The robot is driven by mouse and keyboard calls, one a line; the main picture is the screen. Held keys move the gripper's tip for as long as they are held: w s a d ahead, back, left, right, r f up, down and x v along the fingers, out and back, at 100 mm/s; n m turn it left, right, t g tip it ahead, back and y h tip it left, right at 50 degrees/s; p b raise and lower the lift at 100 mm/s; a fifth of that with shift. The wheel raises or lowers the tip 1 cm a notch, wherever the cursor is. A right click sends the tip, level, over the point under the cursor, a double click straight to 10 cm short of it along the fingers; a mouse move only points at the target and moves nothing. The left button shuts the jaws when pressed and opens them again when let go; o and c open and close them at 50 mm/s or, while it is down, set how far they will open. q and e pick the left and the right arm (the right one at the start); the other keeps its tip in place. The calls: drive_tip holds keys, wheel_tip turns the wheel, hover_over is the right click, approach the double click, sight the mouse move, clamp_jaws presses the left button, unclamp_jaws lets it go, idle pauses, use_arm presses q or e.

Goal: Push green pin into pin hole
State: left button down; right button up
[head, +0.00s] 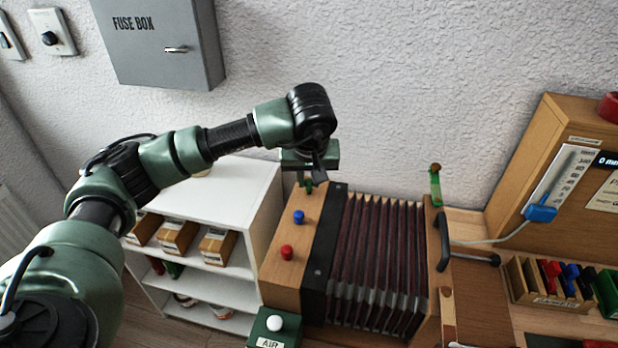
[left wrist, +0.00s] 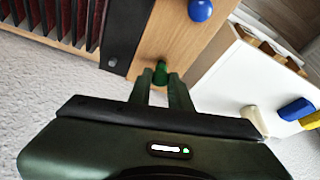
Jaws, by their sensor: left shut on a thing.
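The green pin (head: 308,187) is at the far end of the wooden block (head: 268,270), in line with a blue pin (head: 299,217) and a red pin (head: 286,252). My left gripper (head: 309,177) reaches down over it from above. In the left wrist view my left gripper (left wrist: 161,80) has its two fingers shut on the green pin (left wrist: 160,70), and the blue pin (left wrist: 200,10) stands beyond it. The pin hole is hidden beneath the green pin, and I cannot tell how deep the pin sits. My right gripper is not in view.
Dark pleated bellows (head: 375,260) adjoin the block on the right. A white shelf unit (head: 232,190) with small boxes stands on the left. A green box with a white knob (head: 274,323) stands in front. A fuse box (head: 160,45) hangs on the wall behind.

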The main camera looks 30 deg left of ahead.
use_arm(q)
drive_tip(key=shift+f, duration=0.3)
drive_tip(key=c, duration=1)
unclamp_jaws()
drive_tip(key=shift+o, duration=0.2)
drive_tip(key=shift+r, duration=0.15)
drive_tip(key=shift+r+p, duration=1.85)
drive_tip(key=shift+r, duration=1.8)
